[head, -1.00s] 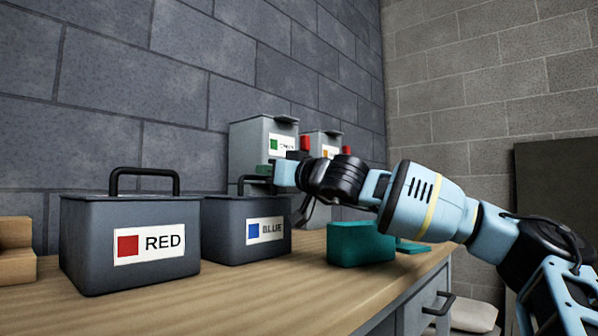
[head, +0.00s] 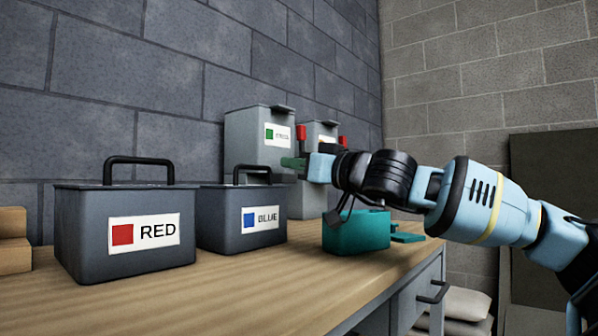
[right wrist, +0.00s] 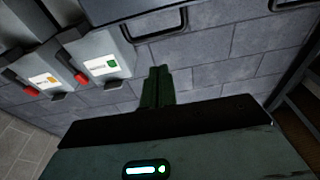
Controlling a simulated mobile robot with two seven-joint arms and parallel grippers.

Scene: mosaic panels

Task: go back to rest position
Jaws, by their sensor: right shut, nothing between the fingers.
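My right gripper (head: 292,163) is shut and empty, held above the bench in front of the tall grey dispenser with the green label (head: 262,140). Its closed green fingers also show in the right wrist view (right wrist: 157,88), with the wall behind them. My right arm comes in from the right side of the head view. My left gripper is not in view.
A grey box labelled RED (head: 80,235) and one labelled BLUE (head: 215,222) stand on the wooden bench (head: 240,290). A teal container (head: 355,233) sits below my right forearm. A second dispenser (head: 312,200) stands behind. The front of the bench is clear.

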